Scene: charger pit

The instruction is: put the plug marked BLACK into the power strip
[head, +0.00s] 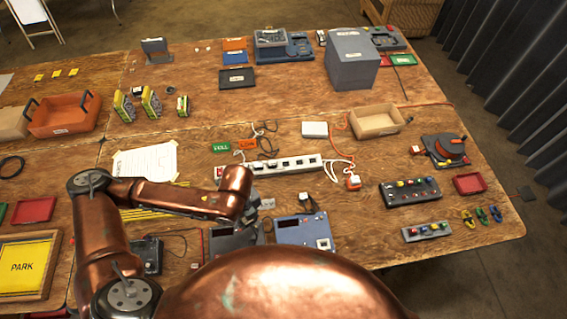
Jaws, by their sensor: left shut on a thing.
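The white power strip (299,163) lies across the middle of the table, with a row of dark sockets. My left gripper (254,205) is just in front of its left half, pointing away from the camera. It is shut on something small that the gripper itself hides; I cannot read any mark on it. A black-and-white plug (304,197) with a dark cable lies in front of the strip, right of the gripper. I cannot tell which plug is marked BLACK. My right gripper is out of view.
Green (220,147) and orange (247,144) labels and dark cables lie behind the strip. A white adapter (353,181) is at its right end. A blue device (303,231) stands in front, close to the gripper. An open wooden box (375,133) is behind right.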

